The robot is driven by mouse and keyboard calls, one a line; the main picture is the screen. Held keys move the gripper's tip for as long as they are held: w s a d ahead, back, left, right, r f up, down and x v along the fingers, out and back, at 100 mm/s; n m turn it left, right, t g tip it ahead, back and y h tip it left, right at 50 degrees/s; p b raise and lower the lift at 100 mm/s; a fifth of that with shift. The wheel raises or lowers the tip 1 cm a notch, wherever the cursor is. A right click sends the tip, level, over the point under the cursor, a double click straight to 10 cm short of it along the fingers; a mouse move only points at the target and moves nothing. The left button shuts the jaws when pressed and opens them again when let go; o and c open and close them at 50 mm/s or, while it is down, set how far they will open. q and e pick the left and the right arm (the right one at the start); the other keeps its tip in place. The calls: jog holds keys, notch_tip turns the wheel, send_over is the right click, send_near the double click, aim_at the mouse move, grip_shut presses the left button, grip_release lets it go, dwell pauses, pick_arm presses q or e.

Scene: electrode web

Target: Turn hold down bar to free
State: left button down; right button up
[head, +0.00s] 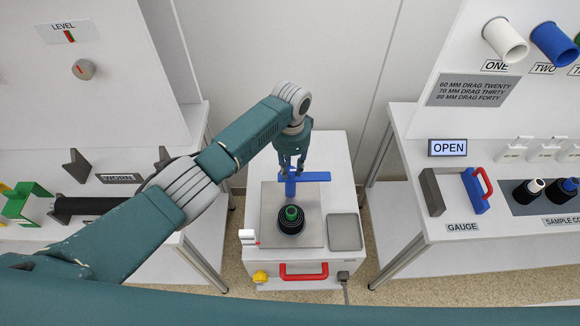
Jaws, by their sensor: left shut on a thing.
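The blue hold down bar (318,176) stands at the back of the white machine box (310,257) in the middle of the head view. It lies crosswise, its long arm reaching right, with a blue upright part below the gripper. My left gripper (291,172) comes down from above and is shut on the bar near its left end. The fingers hide part of the bar there. In front of it a black round holder (291,226) with a green-topped core stands on a grey plate (312,237). My right gripper is not in view.
A grey tray (345,232) lies right of the plate. A red handle (303,276) and a yellow knob (260,277) are on the box front. White stations with tools stand on both sides, an OPEN sign (448,148) on the right one.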

pick_arm(q)
jog(key=shift+d+r, duration=0.1)
jog(key=shift+d, duration=0.1)
jog(key=c, duration=1.4)
grip_release()
jog(key=shift+c, duration=0.2)
jog(key=shift+o, duration=0.3)
notch_tip(320, 180, up, 12)
